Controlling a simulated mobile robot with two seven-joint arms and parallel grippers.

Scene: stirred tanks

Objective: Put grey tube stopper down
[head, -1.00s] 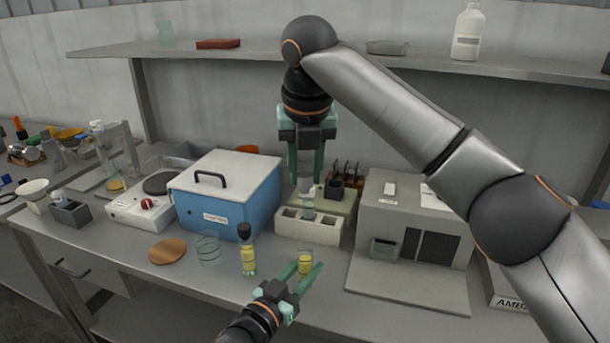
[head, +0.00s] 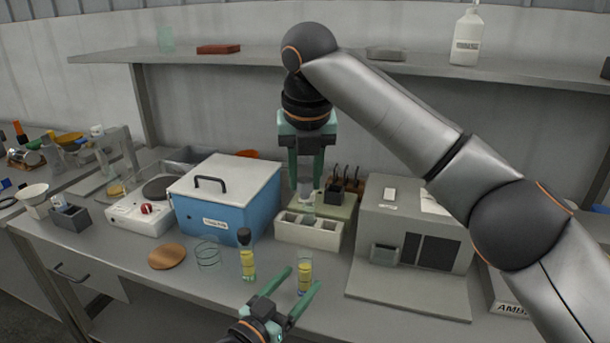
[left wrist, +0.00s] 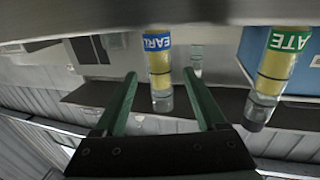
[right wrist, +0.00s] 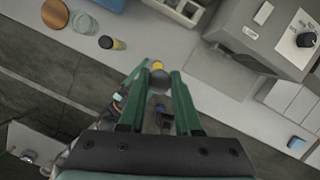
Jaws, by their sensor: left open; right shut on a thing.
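My right gripper (head: 306,168) is shut on the grey tube stopper (right wrist: 158,82) and points down. In the right wrist view the stopper is between the fingertips, above the bench. In the head view the gripper hangs in front of the rack. A tube with yellow contents (head: 304,278) and a blue label stands upright, with no stopper visible on it. My left gripper (head: 302,280) is open, its fingers on either side of that tube; it also shows in the left wrist view (left wrist: 160,74). A second yellow tube (head: 247,262) has a dark stopper and a green label.
A pale rack (head: 300,235) with square holes stands behind the tubes. A blue box (head: 225,200), a wooden disc (head: 167,256) and a clear glass dish (head: 208,254) are to the left. A grey machine (head: 412,225) is to the right.

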